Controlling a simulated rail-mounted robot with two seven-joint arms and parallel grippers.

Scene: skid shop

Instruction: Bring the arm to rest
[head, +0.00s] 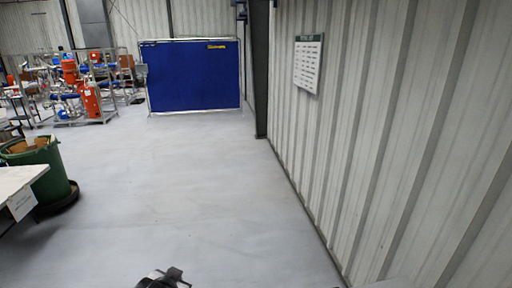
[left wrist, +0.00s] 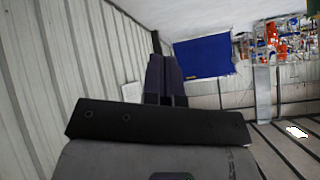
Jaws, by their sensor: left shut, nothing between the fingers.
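My left gripper (left wrist: 165,62) shows in the left wrist view. Its two dark fingers are together, with nothing between them, and stick up beyond the black gripper body. They are clear of any object, with the ribbed wall and blue panel behind them. In the head view only a small dark and grey piece of my arm shows at the bottom edge. My right gripper is in neither view.
A ribbed metal wall (head: 370,140) runs along the right, with a white sign (head: 308,63) on it. A blue panel (head: 194,75) stands at the back. A green bin (head: 42,172) and white table (head: 20,178) are at left, near pipework skids (head: 85,85). The middle floor is clear.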

